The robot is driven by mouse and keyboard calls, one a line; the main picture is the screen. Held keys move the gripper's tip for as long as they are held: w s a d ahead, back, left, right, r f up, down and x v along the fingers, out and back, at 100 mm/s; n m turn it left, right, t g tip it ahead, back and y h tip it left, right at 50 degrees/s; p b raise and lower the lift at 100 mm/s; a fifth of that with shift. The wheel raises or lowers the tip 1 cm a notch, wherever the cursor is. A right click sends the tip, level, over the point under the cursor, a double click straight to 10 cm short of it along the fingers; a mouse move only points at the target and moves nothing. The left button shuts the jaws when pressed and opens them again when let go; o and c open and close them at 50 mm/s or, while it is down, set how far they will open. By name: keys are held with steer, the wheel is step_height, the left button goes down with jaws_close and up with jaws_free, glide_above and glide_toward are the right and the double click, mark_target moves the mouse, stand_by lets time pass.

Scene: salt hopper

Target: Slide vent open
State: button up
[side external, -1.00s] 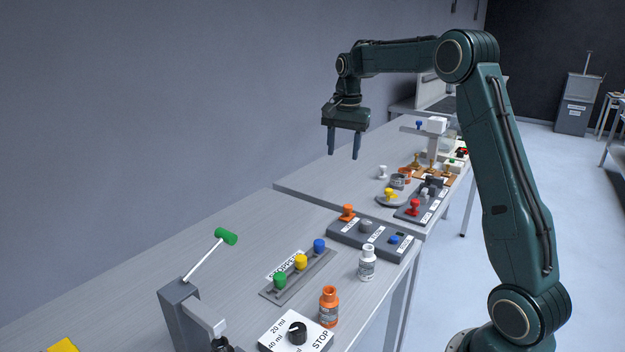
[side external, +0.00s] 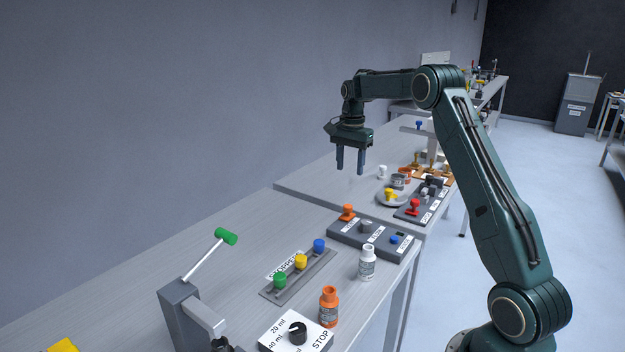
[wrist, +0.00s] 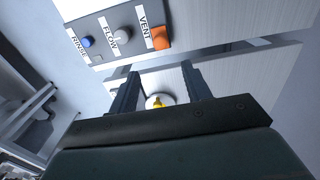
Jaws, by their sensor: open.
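The vent control is an orange knob (side external: 347,212) at the far left end of a dark grey panel (side external: 372,243). In the wrist view the orange knob (wrist: 160,38) sits beside the label VENT, near the top of the picture. A grey FLOW knob (wrist: 123,34) and a blue RINSE button (wrist: 88,41) are on the same panel. My gripper (side external: 350,170) is open and empty, pointing down, high above the bench and apart from the knob. In the wrist view my two fingers (wrist: 160,70) show below the panel.
A white bottle (side external: 367,263) and an orange bottle (side external: 329,307) stand in front of the panel. A rail with green, yellow and blue knobs (side external: 301,262) lies left of them. A yellow knob (side external: 390,194) on a round plate stands on the bench behind.

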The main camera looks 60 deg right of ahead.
mark_target(348, 205)
step_height(348, 205, down, 12)
steer(key=shift+f, duration=0.15)
stand_by(0.5)
